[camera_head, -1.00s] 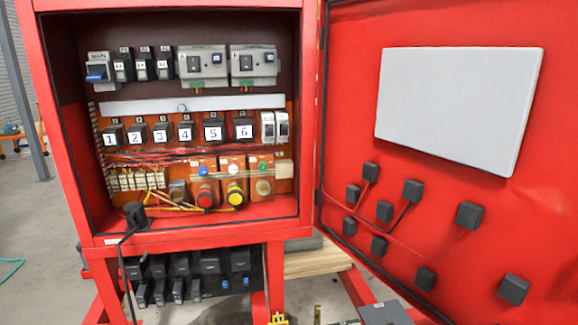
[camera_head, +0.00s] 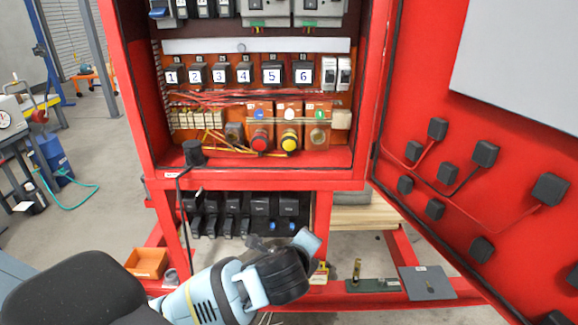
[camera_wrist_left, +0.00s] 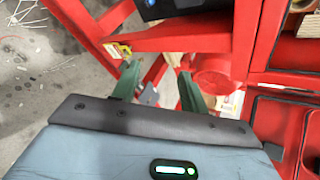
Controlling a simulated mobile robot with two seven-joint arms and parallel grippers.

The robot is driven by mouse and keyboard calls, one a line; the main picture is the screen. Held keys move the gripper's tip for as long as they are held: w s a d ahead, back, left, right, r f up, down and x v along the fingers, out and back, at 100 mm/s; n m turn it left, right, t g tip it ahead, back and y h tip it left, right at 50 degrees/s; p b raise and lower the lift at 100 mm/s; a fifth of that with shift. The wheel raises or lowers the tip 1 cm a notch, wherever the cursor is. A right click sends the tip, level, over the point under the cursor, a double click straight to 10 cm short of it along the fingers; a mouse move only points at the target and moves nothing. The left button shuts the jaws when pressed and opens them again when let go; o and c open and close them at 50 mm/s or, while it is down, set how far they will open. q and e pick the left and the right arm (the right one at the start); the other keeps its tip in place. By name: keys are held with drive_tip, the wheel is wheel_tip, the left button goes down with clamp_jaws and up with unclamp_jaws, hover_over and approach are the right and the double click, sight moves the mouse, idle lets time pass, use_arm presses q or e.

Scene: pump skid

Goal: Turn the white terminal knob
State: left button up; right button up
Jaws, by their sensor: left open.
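The open red cabinet (camera_head: 135,110) fills the middle of the head view. A white round cap (camera_head: 289,113) sits above the yellow button. My right gripper is not in view.
The red door (camera_head: 430,90) stands open at the right with several black boxes on it. A black plug (camera_head: 193,152) with a cable is on the cabinet's lower ledge. An orange bin (camera_head: 147,263) and a grey plate (camera_head: 427,282) lie low on the skid.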

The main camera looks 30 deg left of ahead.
use_arm(q)
drive_tip(key=w+a+r+m+t+y, duration=0.1)
drive_tip(key=w+a+r+m, duration=0.1)
drive_tip(key=w+r, duration=0.25)
drive_tip(key=w+a+r+m+t+y, duration=0.1)
drive_tip(key=w+a+r+m+t, duration=0.15)
drive_tip(key=r, duration=0.35)
drive_tip(key=m+t+y, duration=0.1)
drive_tip(key=m+y, duration=0.3)
approach(289, 115)
drive_tip(key=shift+n, duration=0.25)
drive_tip(key=shift+x, duration=3.95)
clamp_jaws()
